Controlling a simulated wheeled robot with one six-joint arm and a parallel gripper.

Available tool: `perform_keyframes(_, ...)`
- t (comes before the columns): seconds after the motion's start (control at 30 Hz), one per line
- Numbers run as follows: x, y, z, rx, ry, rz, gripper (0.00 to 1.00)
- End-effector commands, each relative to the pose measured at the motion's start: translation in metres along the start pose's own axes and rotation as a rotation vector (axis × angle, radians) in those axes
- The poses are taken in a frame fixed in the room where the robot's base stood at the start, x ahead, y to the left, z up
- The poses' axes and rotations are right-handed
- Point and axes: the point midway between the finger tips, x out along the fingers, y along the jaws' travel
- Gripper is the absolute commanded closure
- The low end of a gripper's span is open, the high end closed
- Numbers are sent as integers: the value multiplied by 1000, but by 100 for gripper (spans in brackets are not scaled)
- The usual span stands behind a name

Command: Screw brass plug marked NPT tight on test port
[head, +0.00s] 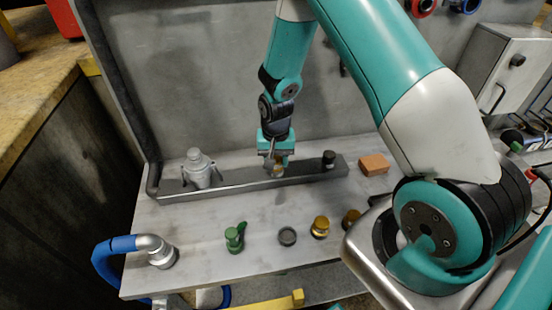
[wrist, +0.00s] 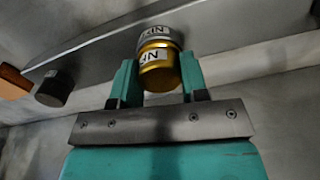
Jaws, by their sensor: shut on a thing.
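The brass plug (wrist: 160,76) is between the two teal fingers of my gripper (wrist: 158,82) in the wrist view. It has a white label whose letters look like "NP", partly cut off by the curve. A grey round test port (wrist: 158,36) with a white label sits directly against the plug's far end, in line with it; I cannot tell how far the threads are engaged. In the head view my gripper (head: 277,160) points down at the grey bar (head: 230,184), shut on the plug (head: 279,171), which is mostly hidden there.
On the bar stand a silver coupling (head: 199,170) and a black cap (head: 329,159). In front lie a green cap (head: 234,240), a grey ring (head: 287,236) and two brass pieces (head: 320,228) (head: 351,218). A blue hose (head: 112,249) is at left.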

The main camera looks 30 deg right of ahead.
Motion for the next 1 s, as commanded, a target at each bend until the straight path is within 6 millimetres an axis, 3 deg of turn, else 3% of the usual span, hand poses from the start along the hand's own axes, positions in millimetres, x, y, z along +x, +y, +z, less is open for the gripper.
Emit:
perform_keyframes(0.3,0,0,0,386,2,-1,88)
perform_keyframes(0.67,0,0,0,439,2,-1,88)
perform_keyframes(1.0,0,0,0,836,3,-2,88)
